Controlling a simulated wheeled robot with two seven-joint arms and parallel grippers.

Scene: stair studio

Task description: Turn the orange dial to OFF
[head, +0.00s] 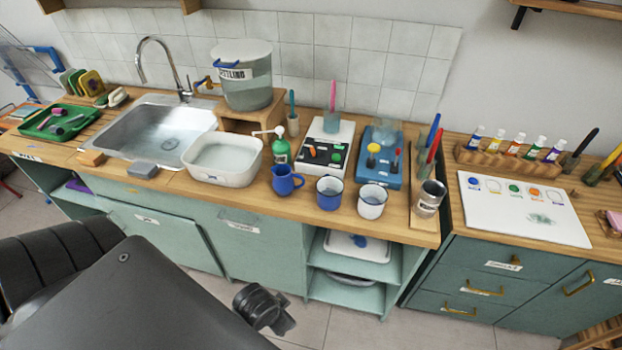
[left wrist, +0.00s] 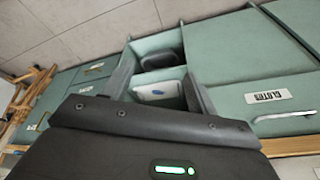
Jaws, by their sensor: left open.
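The orange dial (head: 312,152) is a small knob on the dark panel of a white device (head: 341,133) that stands on the wooden counter, left of a blue device. The dial is too small for me to read its pointer or any OFF mark. My left gripper (head: 265,310) shows as a dark shape at the bottom middle of the head view, low in front of the cabinets, well below and apart from the dial. It is open and empty. The left wrist view shows cabinets and not the dial. My right gripper is not in view.
A blue jug (head: 286,181), a blue mug (head: 329,193) and a white mug (head: 371,202) stand along the counter front before the devices. A green bottle (head: 281,151) stands left of the white device. The blue device (head: 388,176) stands close on its right.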

